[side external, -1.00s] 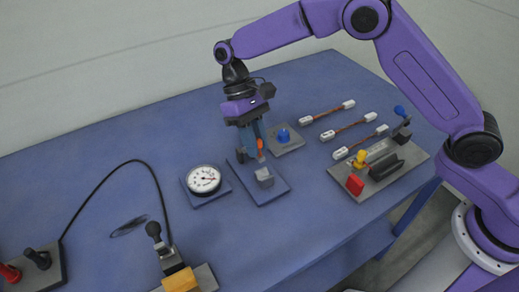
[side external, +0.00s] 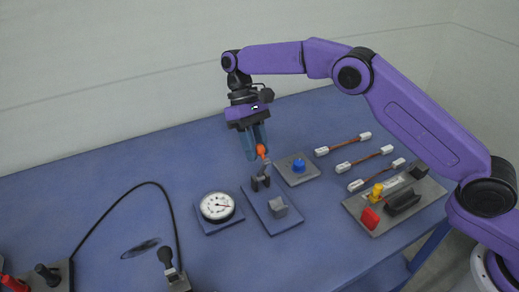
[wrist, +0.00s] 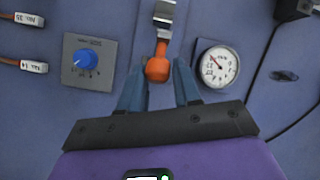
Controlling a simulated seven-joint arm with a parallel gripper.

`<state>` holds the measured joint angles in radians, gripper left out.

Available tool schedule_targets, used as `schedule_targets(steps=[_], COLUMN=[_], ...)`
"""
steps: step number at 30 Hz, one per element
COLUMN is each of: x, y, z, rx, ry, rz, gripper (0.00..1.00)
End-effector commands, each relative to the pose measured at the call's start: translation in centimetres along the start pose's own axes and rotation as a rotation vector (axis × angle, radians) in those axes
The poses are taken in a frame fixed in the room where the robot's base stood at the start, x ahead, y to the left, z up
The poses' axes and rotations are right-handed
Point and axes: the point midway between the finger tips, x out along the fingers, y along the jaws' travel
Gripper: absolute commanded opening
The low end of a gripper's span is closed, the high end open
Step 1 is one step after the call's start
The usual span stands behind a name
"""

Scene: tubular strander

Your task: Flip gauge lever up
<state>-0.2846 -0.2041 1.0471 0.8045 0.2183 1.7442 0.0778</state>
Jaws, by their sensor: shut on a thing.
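The gauge lever has an orange knob (side external: 261,150) on a short grey arm, rising from a dark bracket (side external: 260,182) on a blue plate. It stands roughly upright in the side view. My gripper (side external: 256,152) points down from above, with its blue fingers at the orange knob. In the wrist view the knob (wrist: 158,68) lies between the two fingertips of my gripper (wrist: 159,72); my gripper is shut on it, though the exact contact is hard to see. The round white gauge (side external: 217,206) sits left of the lever plate and also shows in the wrist view (wrist: 219,67).
A grey block (side external: 278,207) sits on the front of the lever plate. A blue knob (side external: 298,165) stands behind right. Several cable links (side external: 364,158) and a plate with red and yellow parts (side external: 374,217) lie right. A black cable (side external: 140,185) curves across the left.

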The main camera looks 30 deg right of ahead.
Motion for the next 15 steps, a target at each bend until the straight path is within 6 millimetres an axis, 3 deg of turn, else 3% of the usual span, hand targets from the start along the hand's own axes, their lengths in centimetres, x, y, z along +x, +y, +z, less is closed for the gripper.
schedule_targets(steps=[1, 15], x=[0.49, 0.40], y=[1.01, 1.45], z=[-0.58, -1.21], rx=[0.010, 0.012], ry=[0.000, -0.006], rz=[0.011, 0.010], gripper=[0.00, 0.00])
